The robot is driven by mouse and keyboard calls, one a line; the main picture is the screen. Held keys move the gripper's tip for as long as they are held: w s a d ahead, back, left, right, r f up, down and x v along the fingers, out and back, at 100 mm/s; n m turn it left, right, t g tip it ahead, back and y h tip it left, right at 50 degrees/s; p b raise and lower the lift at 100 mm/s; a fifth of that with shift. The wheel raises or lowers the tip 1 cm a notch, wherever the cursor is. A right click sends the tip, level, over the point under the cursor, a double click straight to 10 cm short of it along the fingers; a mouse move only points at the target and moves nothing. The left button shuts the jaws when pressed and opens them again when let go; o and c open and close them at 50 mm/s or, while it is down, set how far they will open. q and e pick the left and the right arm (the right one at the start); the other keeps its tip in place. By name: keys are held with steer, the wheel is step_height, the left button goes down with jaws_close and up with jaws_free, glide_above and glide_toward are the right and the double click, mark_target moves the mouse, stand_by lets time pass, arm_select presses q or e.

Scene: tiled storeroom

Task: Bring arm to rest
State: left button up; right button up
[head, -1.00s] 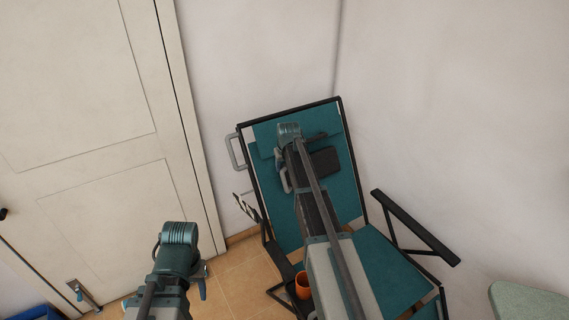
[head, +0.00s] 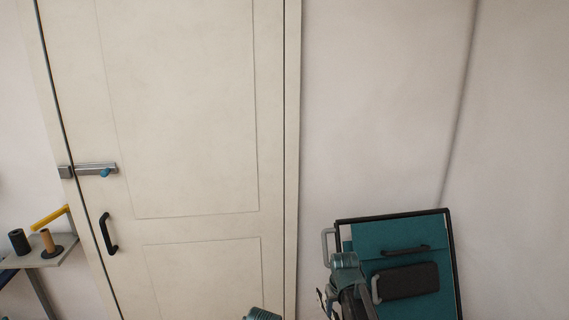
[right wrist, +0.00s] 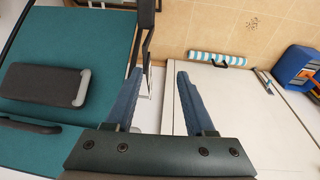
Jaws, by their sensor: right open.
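A small teal part of my left arm (head: 262,314) shows at the bottom edge of the head view. My left gripper is out of the picture.
A cream door (head: 185,120) has a black handle (head: 109,233) and a latch (head: 95,169). A shelf (head: 38,256) holds spools. A striped roll (right wrist: 218,59) and blue bin (right wrist: 300,68) show too.

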steer(key=s+a+n+g, duration=0.1)
steer(key=s+a, duration=0.4)
steer(key=s, duration=0.6)
steer(key=s+a+n+g, duration=0.1)
steer(key=s+a, duration=0.5)
steer(key=s, duration=0.6)
steer(key=shift+a+f+g+h, duration=0.15)
steer(key=shift+a+g+h, duration=0.05)
steer(key=shift+g+h, duration=0.2)
